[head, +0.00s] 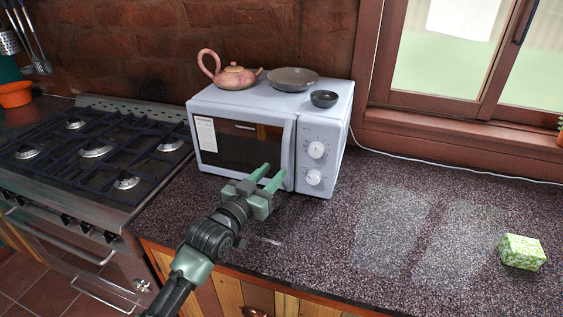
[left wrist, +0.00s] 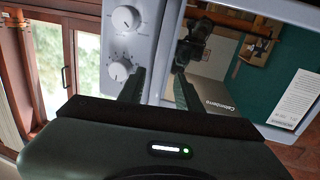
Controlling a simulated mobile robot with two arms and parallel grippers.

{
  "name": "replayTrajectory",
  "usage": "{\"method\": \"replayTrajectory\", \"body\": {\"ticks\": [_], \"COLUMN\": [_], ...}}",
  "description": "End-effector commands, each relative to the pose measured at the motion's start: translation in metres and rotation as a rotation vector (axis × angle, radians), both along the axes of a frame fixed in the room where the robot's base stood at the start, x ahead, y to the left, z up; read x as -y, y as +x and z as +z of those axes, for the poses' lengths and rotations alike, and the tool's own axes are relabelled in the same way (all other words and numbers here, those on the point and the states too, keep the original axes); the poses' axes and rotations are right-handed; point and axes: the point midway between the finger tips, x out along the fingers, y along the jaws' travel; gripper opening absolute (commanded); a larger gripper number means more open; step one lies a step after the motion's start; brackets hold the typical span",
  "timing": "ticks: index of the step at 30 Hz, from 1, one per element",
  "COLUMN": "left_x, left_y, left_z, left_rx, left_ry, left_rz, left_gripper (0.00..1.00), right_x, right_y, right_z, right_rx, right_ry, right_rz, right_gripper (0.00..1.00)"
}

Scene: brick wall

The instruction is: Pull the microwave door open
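The microwave (head: 325,120) is a pale blue-white box on the counter with a dark glass door (head: 225,146) that looks shut. Its light vertical handle (head: 288,150) is at the door's right edge, beside two round knobs. My left gripper (head: 275,175) is in front of the lower handle, fingers pointing at the door, open and apart. In the left wrist view, the open fingers of the left gripper (left wrist: 159,88) lie either side of the pale handle strip (left wrist: 158,50); I cannot tell whether they touch it. My right gripper is in no view.
A pink teapot (head: 234,74), a grey plate (head: 293,79) and a dark bowl (head: 324,98) stand on top of the microwave. A gas stove (head: 90,160) is at left. A green patterned box (head: 521,251) sits at right; the speckled counter (head: 330,235) between is clear.

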Motion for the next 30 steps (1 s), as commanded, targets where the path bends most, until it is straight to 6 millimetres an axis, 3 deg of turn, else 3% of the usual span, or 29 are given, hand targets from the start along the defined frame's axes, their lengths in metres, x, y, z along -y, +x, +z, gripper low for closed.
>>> {"method": "replayTrajectory", "body": {"ticks": [4, 9, 15, 20, 24, 30], "left_x": [0.012, 0.02, 0.022, 0.022, 0.022, 0.022], "left_y": [0.021, 0.035, 0.039, 0.038, 0.038, 0.038], "left_z": [0.002, 0.001, 0.0, 0.0, 0.0, 0.0], "left_rx": [0.0, 0.0, -0.001, -0.001, -0.001, -0.001], "left_ry": [-0.001, 0.0, 0.0, 0.0, 0.0, 0.0], "left_rz": [0.0, 0.0, -0.001, 0.0, 0.0, 0.0], "left_gripper": [0.34, 0.34, 0.34, 0.34, 0.0, 0.0], "right_x": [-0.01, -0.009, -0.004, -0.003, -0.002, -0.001], "right_y": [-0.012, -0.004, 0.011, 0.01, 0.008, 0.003], "right_z": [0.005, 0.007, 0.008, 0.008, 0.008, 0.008], "right_rx": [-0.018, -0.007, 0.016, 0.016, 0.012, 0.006], "right_ry": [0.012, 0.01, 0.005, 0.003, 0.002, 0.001], "right_rz": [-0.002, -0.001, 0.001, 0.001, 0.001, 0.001], "right_gripper": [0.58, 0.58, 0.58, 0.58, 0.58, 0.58]}}
